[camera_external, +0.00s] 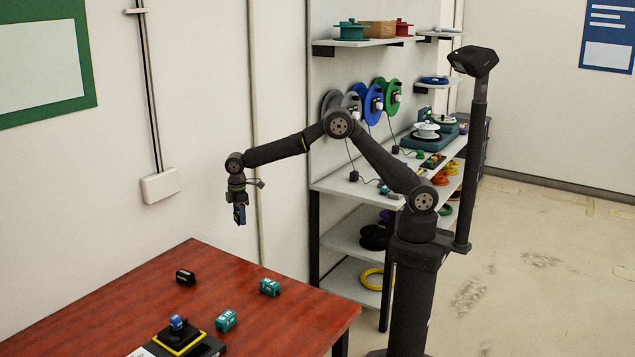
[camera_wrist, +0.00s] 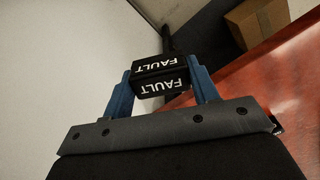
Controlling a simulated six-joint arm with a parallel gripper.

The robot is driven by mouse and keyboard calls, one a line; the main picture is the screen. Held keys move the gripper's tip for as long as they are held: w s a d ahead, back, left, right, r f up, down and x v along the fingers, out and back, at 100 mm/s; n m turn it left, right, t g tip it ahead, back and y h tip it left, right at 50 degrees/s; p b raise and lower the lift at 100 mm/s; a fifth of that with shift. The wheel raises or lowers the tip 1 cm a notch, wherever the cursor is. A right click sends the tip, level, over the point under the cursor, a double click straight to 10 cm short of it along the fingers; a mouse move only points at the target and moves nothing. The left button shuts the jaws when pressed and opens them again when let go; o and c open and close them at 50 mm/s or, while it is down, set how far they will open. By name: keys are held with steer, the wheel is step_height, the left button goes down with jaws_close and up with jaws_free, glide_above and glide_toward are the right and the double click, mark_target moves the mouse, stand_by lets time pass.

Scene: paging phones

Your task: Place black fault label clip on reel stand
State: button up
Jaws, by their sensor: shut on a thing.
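My gripper (camera_external: 240,216) is raised over the far edge of the red table, near the wall, pointing down. In the wrist view its blue fingers (camera_wrist: 160,82) are shut on a black fault label clip (camera_wrist: 160,76) with white "FAULT" lettering on two faces. In the external view the held clip is too small to make out clearly. Another black clip with a pale label (camera_external: 185,277) lies on the red table. What looks like a reel stand, a teal base with a white reel (camera_external: 427,130), is on the white bench, far right of my gripper.
The red table (camera_external: 250,325) also holds two teal labelled clips (camera_external: 269,287) and a black device with yellow trim and a blue knob (camera_external: 180,340). Reels, cables and small parts crowd the white bench (camera_external: 345,187). A cardboard box (camera_wrist: 257,18) shows in the wrist view.

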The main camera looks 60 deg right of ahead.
steer(key=s+a+r+n, duration=0.2)
steer(key=a, duration=0.4)
steer(key=s+a+r+n, duration=0.1)
steer(key=s+a+r, duration=0.2)
steer(key=a, duration=0.2)
steer(key=shift+a+r+n, duration=0.25)
steer(key=shift+a+n, duration=0.15)
glide_above(216, 268)
steer(key=f, duration=0.6)
steer(key=shift+w+d+f, duration=0.15)
steer(key=shift+d+f, duration=0.15)
steer(key=shift+d, duration=0.05)
steer(key=f, duration=0.3)
steer(key=shift+a+f, duration=0.1)
steer(key=shift+a, duration=0.25)
steer(key=shift+f, duration=0.4)
steer(key=shift+f, duration=0.1)
